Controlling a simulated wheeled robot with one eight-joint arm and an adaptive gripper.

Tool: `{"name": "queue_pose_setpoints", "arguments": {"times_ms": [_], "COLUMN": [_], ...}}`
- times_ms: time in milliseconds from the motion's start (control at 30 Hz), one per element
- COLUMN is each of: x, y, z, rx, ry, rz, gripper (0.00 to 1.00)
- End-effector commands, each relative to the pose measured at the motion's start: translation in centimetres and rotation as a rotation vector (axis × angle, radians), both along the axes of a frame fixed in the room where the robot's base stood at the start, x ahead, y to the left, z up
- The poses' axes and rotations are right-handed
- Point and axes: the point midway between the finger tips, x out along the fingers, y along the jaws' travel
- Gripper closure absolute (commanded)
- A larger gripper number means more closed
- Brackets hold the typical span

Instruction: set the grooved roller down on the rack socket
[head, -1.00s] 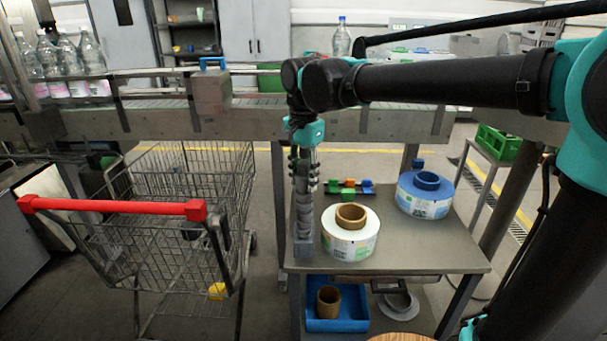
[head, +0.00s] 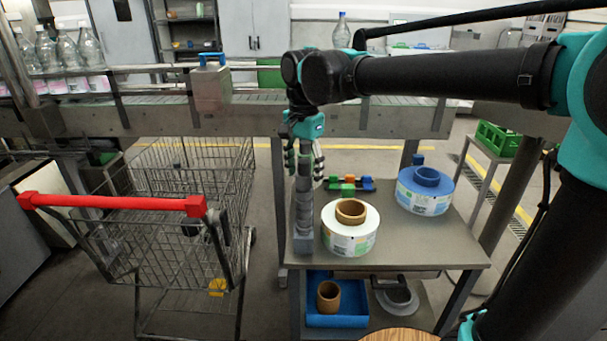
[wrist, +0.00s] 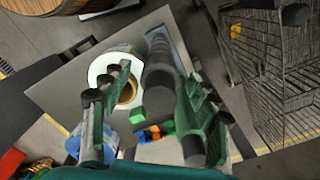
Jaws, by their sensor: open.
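The grooved roller (head: 303,205) is a grey, ridged, upright cylinder at the table's left edge. Its lower end stands on the grey rack socket (head: 303,244), whose inside is hidden by the roller. My gripper (head: 305,172) is above and around the roller's upper part, pointing down. In the wrist view the roller (wrist: 160,88) shows end-on between the spread green fingers of my gripper (wrist: 157,84), with gaps visible on both sides. The gripper is open and holds nothing.
A white label reel (head: 349,238) stands close right of the roller, and a blue reel (head: 425,192) farther back. Coloured blocks (head: 348,185) lie behind. A shopping cart (head: 170,220) is left of the table. A conveyor (head: 250,122) runs behind. The table's front right (head: 440,245) is clear.

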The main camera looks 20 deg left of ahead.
Motion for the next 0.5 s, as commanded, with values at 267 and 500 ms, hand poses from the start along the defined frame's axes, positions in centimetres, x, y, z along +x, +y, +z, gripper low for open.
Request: {"name": "queue_pose_setpoints", "arguments": {"times_ms": [267,500], "x": [0.0,0.0], "y": [0.0,0.0], "z": [5.1,9.4], "rx": [0.000,0.000], "ry": [0.000,0.000], "rz": [0.000,0.000], "gripper": [0.40,0.40]}}
